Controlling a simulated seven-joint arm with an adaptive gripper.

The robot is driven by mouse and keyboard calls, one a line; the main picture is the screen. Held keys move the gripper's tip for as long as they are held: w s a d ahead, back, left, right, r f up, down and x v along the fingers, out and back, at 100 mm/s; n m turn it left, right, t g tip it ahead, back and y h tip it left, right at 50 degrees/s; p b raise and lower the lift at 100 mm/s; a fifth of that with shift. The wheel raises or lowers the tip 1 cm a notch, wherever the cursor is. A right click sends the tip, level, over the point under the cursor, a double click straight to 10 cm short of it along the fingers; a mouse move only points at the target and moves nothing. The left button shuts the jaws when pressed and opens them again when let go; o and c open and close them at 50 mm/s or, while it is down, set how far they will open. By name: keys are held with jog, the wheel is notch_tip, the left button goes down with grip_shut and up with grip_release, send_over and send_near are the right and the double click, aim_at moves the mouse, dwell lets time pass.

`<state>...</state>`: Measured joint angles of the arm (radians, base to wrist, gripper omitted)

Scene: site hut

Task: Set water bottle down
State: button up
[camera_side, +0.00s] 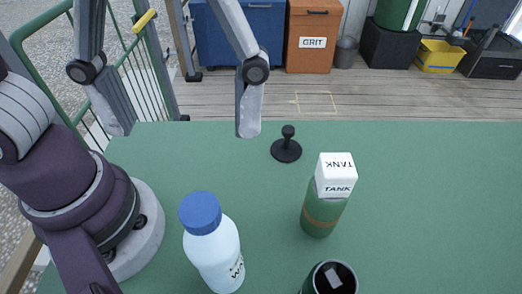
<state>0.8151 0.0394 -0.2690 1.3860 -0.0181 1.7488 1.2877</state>
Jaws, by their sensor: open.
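The water bottle (213,252) is pale blue-white with a blue cap and stands upright on the green table (440,210), near the bottom of the picture. Part of its lettering shows, and its base is cut off by the frame edge. My gripper (183,130) is wide open and empty. Its two fingers hang above the table's far left part, apart from the bottle and higher up in the picture.
A green bottle (322,216) with a white TANK block (336,174) on top stands right of the water bottle. A dark open cup (333,280) is at the bottom edge. A black knobbed piece (286,150) stands farther back. The table's right side is clear.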

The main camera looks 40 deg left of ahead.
jog(key=w+a+f+n+t, duration=0.3)
jog(key=a+n, duration=0.6)
jog(key=n, duration=0.4)
jog(key=w+a+f+n+t, duration=0.3)
jog(key=a+n, duration=0.6)
jog(key=n, duration=0.5)
jog(key=shift+w+a+f, duration=0.25)
jog(key=shift+w+f, duration=0.1)
jog(key=shift+f, duration=0.4)
